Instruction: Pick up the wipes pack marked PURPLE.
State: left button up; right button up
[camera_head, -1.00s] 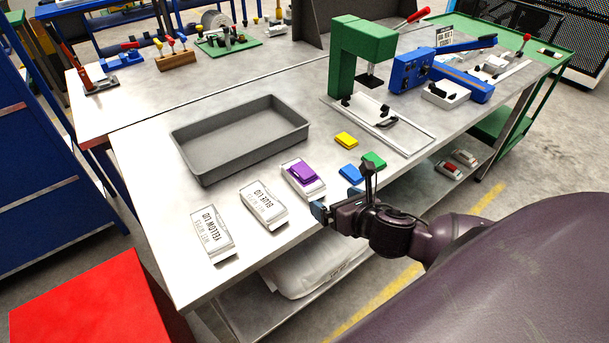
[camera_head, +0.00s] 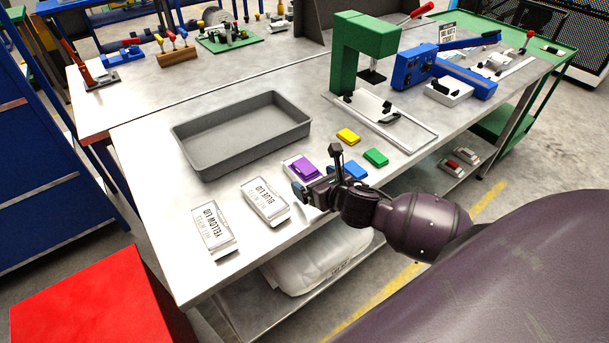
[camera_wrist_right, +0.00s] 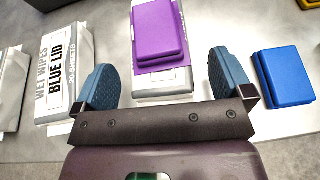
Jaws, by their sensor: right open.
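The wipes pack with the purple lid (camera_head: 303,168) lies on the workbench, a white pack with a purple block on top. It also shows in the right wrist view (camera_wrist_right: 158,32); no PURPLE lettering is readable. My right gripper (camera_head: 308,187) is at the pack's near end and hides part of it in the head view. In the right wrist view my right gripper (camera_wrist_right: 162,78) is open, its two blue fingers either side of the pack's near end, with gaps. Nothing is held. My left gripper is not in view.
The BLUE LID pack (camera_head: 265,202) and YELLOW LID pack (camera_head: 213,232) lie to the left. Blue (camera_head: 352,172), green (camera_head: 376,158) and yellow (camera_head: 348,136) blocks lie to the right. A grey tray (camera_head: 190,160) stands behind; a green press (camera_head: 350,60) is farther right.

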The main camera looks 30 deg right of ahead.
jog(key=shift+x, duration=0.8)
jog(key=c, duration=1)
jog(key=shift+c, duration=0.2)
